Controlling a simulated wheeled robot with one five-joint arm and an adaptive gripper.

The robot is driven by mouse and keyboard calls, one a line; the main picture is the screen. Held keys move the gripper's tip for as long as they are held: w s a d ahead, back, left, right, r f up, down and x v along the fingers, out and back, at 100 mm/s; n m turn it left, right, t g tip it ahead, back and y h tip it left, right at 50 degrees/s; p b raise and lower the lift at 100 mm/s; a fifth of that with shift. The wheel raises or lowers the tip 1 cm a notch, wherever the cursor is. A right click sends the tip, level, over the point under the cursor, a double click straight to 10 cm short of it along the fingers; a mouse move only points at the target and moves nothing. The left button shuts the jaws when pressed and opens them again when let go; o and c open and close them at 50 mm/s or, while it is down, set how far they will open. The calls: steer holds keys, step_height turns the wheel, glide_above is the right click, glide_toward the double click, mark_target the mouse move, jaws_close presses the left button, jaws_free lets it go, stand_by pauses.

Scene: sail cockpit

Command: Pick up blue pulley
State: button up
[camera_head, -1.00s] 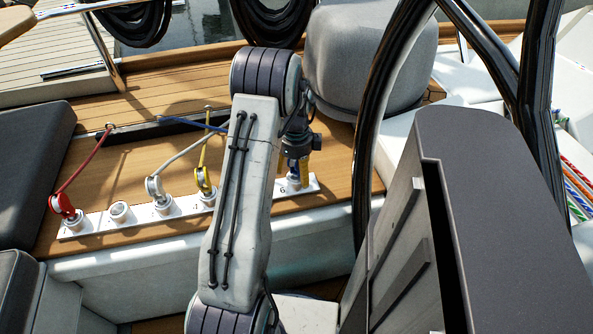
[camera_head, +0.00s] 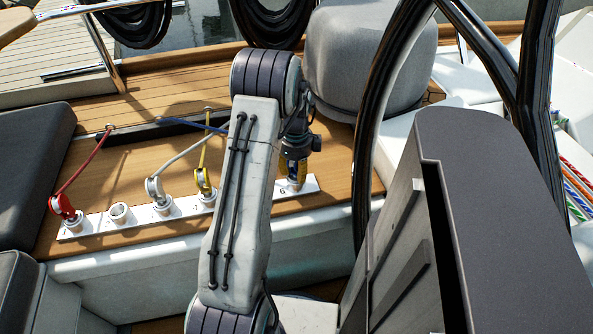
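The blue pulley itself is hard to make out. A blue rope (camera_head: 190,123) runs right from the deck and passes behind my arm, and its far end is hidden. My gripper (camera_head: 297,180), with yellowish finger parts, points down at the right end of the white strip (camera_head: 240,211), over its last post. The gripper covers what sits there, so I cannot tell if the pulley is between the fingers or whether they are open or shut.
On the strip stand a red pulley (camera_head: 63,207), an empty white post (camera_head: 120,213), a white pulley (camera_head: 155,188) and a yellow pulley (camera_head: 203,181), each pulley with a rope. A black steering wheel (camera_head: 370,110) and grey cushion (camera_head: 365,60) are close to the right.

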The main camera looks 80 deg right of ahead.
steer(key=shift+f, duration=0.1)
jaws_close()
